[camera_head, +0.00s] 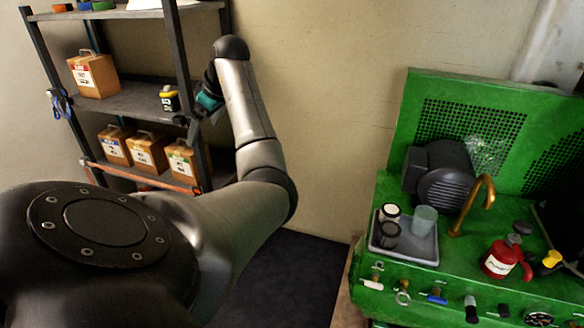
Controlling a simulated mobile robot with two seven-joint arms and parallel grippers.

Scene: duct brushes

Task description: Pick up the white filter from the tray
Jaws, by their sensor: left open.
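A grey tray (419,252) sits on the green workbench at the right. In it stand a small cylinder with a whitish top and a dark band (389,211), which looks like the white filter, a dark cylinder (388,234) in front of it, and a pale translucent cup (424,219) to its right. My left gripper (192,128) is far from the tray, at the right side of the shelf rack, pointing down. It is open and small in view; I see nothing held. My right gripper is out of view.
The green workbench (395,180) carries a dark motor (444,178), a brass tap (473,205) and a red can (501,259). Open floor (290,280) lies between rack and bench.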

